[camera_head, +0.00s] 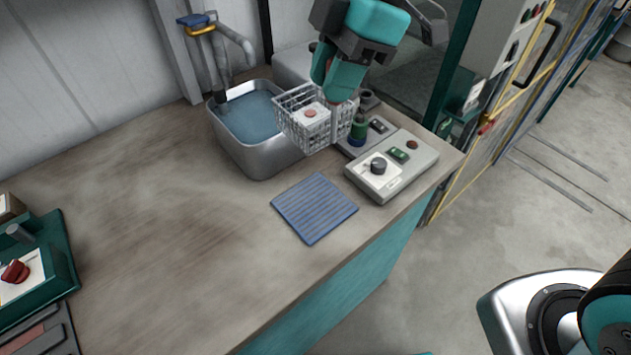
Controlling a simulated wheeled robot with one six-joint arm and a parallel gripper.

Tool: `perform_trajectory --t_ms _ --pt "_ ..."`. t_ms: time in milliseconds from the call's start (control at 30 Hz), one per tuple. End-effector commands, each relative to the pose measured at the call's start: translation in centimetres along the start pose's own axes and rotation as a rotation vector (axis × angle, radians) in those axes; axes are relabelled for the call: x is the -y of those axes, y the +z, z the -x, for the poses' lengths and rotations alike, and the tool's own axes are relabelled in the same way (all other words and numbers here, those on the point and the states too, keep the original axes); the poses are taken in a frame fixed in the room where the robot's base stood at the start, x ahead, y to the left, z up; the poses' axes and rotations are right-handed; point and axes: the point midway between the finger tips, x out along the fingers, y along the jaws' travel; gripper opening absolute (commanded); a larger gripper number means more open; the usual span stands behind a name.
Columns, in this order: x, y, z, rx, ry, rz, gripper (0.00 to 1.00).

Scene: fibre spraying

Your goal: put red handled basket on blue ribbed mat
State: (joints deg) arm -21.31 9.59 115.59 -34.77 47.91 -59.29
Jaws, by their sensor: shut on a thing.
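A pale wire basket (291,124) hangs under my gripper (333,92), above the right rim of the metal sink. A small block with a reddish round top is inside it. My teal and dark gripper is shut at the basket's top; a reddish bit shows there, but the handle is mostly hidden by the fingers. The blue ribbed mat (314,208) lies flat and bare on the bench, in front of the basket and lower in the picture. The basket and the mat are apart.
The metal sink (263,165) holds water, with a tap (207,38) behind it. A control box (392,169) with a black knob stands right of the mat. The bench (150,220) is clear left of the mat.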

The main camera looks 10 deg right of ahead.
Motion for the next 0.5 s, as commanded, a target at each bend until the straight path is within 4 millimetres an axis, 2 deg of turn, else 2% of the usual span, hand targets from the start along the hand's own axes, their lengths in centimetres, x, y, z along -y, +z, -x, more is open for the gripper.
perform_trajectory --t_ms 300,500 --pt "0.1 2.4 -8.5 0.001 -0.017 0.016 0.00" --pt "0.2 4.2 -12.7 0.002 -0.014 0.017 0.00"
